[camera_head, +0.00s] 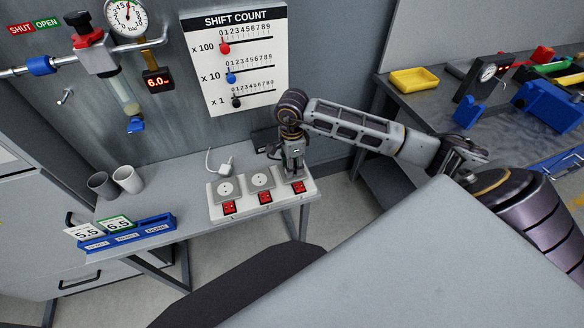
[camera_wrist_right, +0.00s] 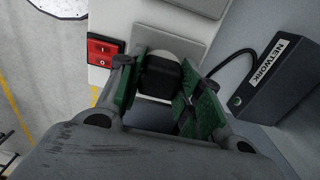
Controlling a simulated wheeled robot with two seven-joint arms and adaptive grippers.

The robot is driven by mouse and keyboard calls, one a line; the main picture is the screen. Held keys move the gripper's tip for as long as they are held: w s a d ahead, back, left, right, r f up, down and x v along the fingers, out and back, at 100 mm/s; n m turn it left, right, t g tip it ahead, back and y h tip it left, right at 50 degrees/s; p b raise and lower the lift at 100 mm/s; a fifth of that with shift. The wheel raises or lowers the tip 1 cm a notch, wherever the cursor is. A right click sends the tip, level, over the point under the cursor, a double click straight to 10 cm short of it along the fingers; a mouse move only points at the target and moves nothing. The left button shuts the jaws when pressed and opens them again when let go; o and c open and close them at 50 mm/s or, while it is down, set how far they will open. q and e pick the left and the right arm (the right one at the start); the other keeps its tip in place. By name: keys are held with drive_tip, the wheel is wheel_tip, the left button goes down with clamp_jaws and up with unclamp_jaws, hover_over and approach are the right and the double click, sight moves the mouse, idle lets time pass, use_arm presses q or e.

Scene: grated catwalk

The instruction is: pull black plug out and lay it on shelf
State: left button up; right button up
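The black plug (camera_wrist_right: 160,75) shows in the right wrist view between the green finger pads of my right gripper (camera_wrist_right: 162,88). The pads appear to press on both its sides. The plug stands at the round socket of a white power strip; its contact with the socket is largely hidden. In the head view my right gripper (camera_head: 293,168) points down over the strip's rightmost socket and hides the plug. The power strip (camera_head: 246,206) has red switches and lies along the front of a grey shelf (camera_head: 180,185). My left gripper is not in view.
A black NETWORK box (camera_wrist_right: 262,80) with a black cable is beside my right gripper. Cups (camera_head: 128,179) and a blue card holder (camera_head: 125,234) stand at left. Some shelf between cups and strip is clear.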

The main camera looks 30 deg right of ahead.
drive_tip(key=c, duration=0.4)
clamp_jaws()
drive_tip(key=shift+r, duration=0.35)
drive_tip(key=shift+r+p, duration=0.3)
drive_tip(key=shift+p, duration=0.05)
drive_tip(key=shift+r, duration=0.5)
drive_tip(key=shift+r+p, duration=0.4)
drive_tip(key=shift+p, duration=0.1)
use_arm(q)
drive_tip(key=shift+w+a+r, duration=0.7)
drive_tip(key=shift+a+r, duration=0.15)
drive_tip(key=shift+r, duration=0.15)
use_arm(e)
drive_tip(key=shift+r, duration=0.2)
